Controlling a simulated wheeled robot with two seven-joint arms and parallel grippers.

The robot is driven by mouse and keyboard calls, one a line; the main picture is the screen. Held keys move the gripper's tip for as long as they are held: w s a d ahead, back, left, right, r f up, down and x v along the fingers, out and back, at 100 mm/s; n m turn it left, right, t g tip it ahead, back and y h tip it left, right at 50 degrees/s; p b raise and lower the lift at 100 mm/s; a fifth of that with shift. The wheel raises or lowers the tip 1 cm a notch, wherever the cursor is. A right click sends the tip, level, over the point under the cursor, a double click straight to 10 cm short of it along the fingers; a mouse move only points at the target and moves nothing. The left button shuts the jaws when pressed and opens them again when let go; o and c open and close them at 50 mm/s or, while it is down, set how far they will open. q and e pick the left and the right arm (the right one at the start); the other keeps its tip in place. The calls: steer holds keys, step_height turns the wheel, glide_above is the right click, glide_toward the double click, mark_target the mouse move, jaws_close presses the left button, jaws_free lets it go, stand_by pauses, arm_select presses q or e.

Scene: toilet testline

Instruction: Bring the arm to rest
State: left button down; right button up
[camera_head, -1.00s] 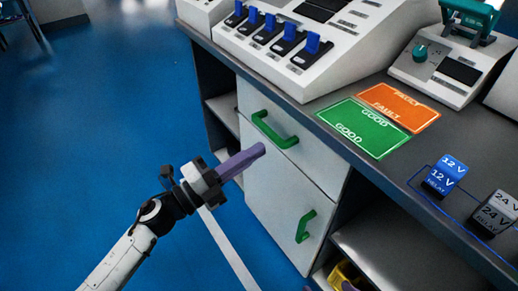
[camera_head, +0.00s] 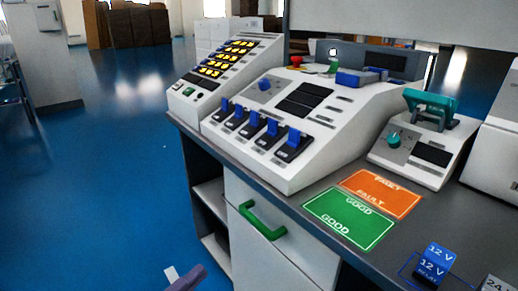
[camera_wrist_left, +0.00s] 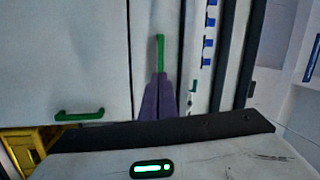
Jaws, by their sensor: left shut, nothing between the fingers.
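Whether the fingertips touch the cabinet I cannot tell. The rest of the left arm is out of the head view. My right gripper is not in view.
The workbench (camera_head: 315,190) carries test consoles, a green GOOD mat (camera_head: 345,222), an orange FAULT mat (camera_head: 384,190) and a blue 12 V relay (camera_head: 436,262). A green drawer handle (camera_head: 262,222) sticks out. The blue floor (camera_head: 110,190) at left is clear.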

arm_select(q)
steer(key=s+d+f+n+g+y, duration=0.1)
steer(key=s+f+n+g+y, duration=0.7)
steer(key=s+f+n, duration=1.1)
step_height(320, 180, up, 13)
steer(key=w+a+n+t+y+p, duration=0.1)
steer(key=w+a+n+y+p, duration=0.1)
steer(key=p, duration=1.5)
steer(key=shift+r+n+y+p, duration=0.15)
steer(key=shift+n+y+p, duration=0.15)
steer(key=shift+n+p, duration=0.1)
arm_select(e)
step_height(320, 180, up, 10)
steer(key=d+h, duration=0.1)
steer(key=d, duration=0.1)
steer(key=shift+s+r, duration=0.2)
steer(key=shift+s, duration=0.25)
arm_select(q)
steer(key=shift+w+d, duration=0.1)
